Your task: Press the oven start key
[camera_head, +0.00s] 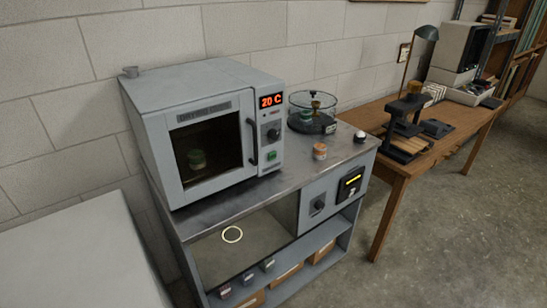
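The grey oven (218,95) stands on the metal-topped cabinet. Its door, with a dark window (215,135) and a dark vertical handle (252,142), looks shut. Behind the glass is a dim greenish jar-like object (197,158). The control panel on its right has a red lit display (271,100) reading 20 C, a dark knob (274,134) and a green key (271,155) below it. I cannot read the key's label, so I cannot tell for sure that it is the start key. Neither gripper shows in the view.
A glass vessel (312,108) and a small orange-banded jar (319,151) stand right of the oven on the metal top (300,174). A pale ring (232,234) shows in the cabinet front below. A wooden desk (440,146) stands right. Floor (450,235) at front right is clear.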

